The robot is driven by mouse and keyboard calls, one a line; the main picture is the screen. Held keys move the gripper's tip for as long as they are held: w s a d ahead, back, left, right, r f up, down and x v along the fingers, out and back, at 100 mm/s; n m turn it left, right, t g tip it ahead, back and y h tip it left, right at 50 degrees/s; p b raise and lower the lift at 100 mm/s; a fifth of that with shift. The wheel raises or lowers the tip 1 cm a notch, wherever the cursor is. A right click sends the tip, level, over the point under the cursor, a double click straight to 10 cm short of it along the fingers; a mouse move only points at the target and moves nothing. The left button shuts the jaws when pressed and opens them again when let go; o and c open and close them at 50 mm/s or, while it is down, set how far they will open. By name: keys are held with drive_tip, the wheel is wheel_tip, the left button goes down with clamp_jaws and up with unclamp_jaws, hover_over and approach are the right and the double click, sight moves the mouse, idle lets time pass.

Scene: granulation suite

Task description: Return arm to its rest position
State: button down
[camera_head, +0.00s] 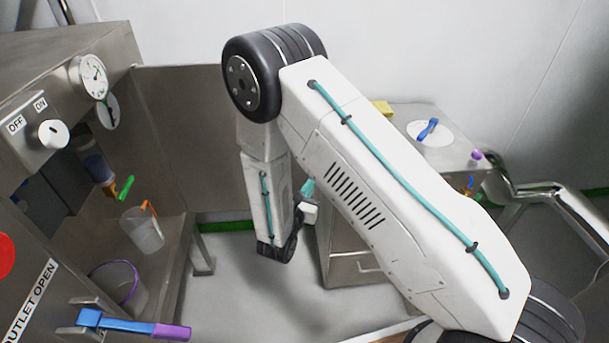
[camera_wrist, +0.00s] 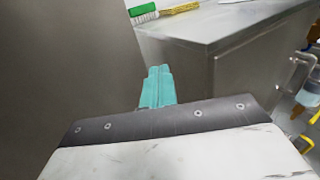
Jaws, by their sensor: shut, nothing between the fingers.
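My white arm with its teal cable crosses the middle of the head view, bent at a black joint near the top, its forearm hanging down. My gripper (camera_head: 307,188) shows there as a small teal tip beside the lower forearm, mostly hidden by the arm. In the wrist view my gripper (camera_wrist: 158,72) has its two teal fingers together, with nothing between them. It is in free space, pointing toward a grey steel panel and a steel cabinet.
The steel cabinet (camera_head: 356,268) stands behind my arm, with a blue-handled white lid (camera_head: 430,132) on top. At left, a steel machine carries a gauge (camera_head: 93,77), a white knob (camera_head: 53,133), a clear jug (camera_head: 143,232) and a blue-and-purple lever (camera_head: 132,325). Floor shows between.

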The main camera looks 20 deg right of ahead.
drive_tip(key=s+d+r+m+g+h, duration=0.2)
drive_tip(key=s+d+r+m+g, duration=0.4)
drive_tip(key=s+m+g, duration=0.15)
drive_tip(key=s+d+r+m+g+h, duration=0.2)
drive_tip(key=s+d+r+m+g, duration=0.4)
drive_tip(key=s+g, duration=0.25)
drive_tip(key=s+a+r+m+t+y, duration=0.2)
drive_tip(key=s+a+r+m+y, duration=0.1)
drive_tip(key=s+r+m+y, duration=1.1)
drive_tip(key=s+r+m, duration=0.1)
drive_tip(key=s+r, duration=0.3)
drive_tip(key=r, duration=0.1)
drive_tip(key=shift+s+t+y, duration=0.3)
drive_tip(key=shift+s+t, duration=0.05)
drive_tip(key=shift+t, duration=0.05)
drive_tip(key=shift+r, duration=0.1)
